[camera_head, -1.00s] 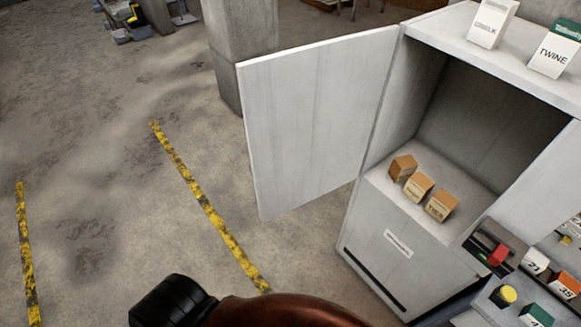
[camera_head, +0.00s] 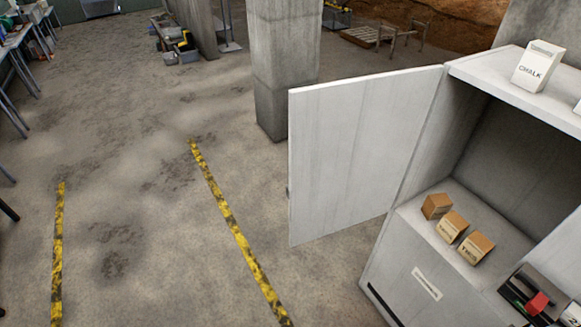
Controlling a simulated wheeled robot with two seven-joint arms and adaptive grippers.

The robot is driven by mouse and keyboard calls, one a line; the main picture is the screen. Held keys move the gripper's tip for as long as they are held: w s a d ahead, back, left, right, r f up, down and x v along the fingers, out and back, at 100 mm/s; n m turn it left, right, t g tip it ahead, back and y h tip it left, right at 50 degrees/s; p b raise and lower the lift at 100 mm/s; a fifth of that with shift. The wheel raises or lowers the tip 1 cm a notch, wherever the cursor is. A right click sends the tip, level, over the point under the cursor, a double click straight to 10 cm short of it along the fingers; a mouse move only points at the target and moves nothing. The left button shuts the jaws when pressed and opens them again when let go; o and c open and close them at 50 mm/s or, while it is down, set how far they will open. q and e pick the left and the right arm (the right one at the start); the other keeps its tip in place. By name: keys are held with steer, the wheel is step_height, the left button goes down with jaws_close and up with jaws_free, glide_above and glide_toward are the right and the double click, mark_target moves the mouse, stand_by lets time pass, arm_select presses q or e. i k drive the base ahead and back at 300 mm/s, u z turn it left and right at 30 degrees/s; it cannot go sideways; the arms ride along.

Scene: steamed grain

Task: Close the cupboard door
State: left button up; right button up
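The cupboard door (camera_head: 355,155) is a pale grey panel. It stands wide open, hinged on the left edge of the cupboard and swung out to the left over the floor. The cupboard (camera_head: 415,262) is at the right, its open compartment facing me. Three small brown boxes (camera_head: 458,228) stand in a row on its floor. A small part of a handle shows at the door's free left edge. Neither of my grippers shows in this view.
A white chalk box (camera_head: 537,66) stands on the cupboard top. A concrete pillar (camera_head: 283,60) rises behind the door. Yellow and black tape (camera_head: 235,228) marks the floor, which is clear left of the door. Tables (camera_head: 20,45) stand at the far left.

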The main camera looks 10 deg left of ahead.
mark_target(352, 143)
steer(key=u, duration=1.7)
steer(key=i, duration=3.15)
steer(key=z, duration=4.15)
steer(key=i, duration=0.5)
steer(key=z, duration=0.1)
